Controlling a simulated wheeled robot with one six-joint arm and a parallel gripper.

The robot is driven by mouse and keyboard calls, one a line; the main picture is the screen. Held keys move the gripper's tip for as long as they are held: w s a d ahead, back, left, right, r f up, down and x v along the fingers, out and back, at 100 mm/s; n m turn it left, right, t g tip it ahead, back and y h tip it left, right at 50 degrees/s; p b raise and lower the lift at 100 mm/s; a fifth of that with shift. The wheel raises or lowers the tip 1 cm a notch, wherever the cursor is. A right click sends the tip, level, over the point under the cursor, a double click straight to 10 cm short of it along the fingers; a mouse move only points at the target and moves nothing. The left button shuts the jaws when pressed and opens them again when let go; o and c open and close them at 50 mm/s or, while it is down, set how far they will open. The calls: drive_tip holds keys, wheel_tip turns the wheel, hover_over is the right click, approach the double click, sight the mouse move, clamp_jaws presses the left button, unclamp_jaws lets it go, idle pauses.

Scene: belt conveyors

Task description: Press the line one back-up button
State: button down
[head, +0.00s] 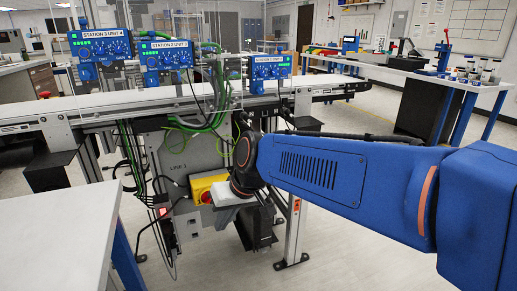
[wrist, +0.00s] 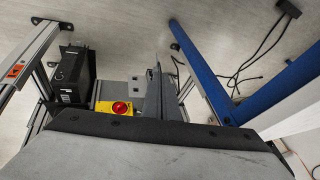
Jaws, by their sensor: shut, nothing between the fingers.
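A small red-lit part (head: 163,212) is at the cabinet's lower left. I cannot tell which one is the line one back-up button. My gripper (wrist: 153,76) is shut and empty, just right of the yellow box in the wrist view. Contact with the box is not visible.
The conveyor (head: 150,98) runs above the cabinet, with blue station units (head: 100,46) on it. Loose cables (head: 128,165) hang beside the cabinet. A white tabletop (head: 65,230) is at the near left. A metal leg (head: 294,230) stands right of the cabinet.

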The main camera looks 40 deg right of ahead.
drive_tip(key=w+d+m+t+y, duration=0.1)
drive_tip(key=w+d+m+t, duration=0.35)
drive_tip(key=w+d, duration=0.95)
drive_tip(key=w+d+f+m+t+h, duration=0.1)
drive_tip(key=w+d+m, duration=0.3)
drive_tip(key=d, duration=0.7)
drive_tip(key=w+d+f+m+t+h, duration=0.1)
drive_tip(key=w+d+f+m+h, duration=0.1)
drive_tip(key=d, duration=1)
drive_tip(key=shift+w+f+m, duration=0.5)
drive_tip(key=shift+w+m, duration=0.4)
drive_tip(key=shift+m, duration=0.35)
drive_tip(key=shift+w, duration=0.1)
drive_tip(key=w+d, duration=0.2)
drive_tip(key=w, duration=0.6)
drive_tip(key=shift+d, duration=0.4)
drive_tip(key=shift+w, duration=0.3)
drive_tip(key=shift+w+d, duration=0.1)
drive_tip(key=shift+w, duration=0.05)
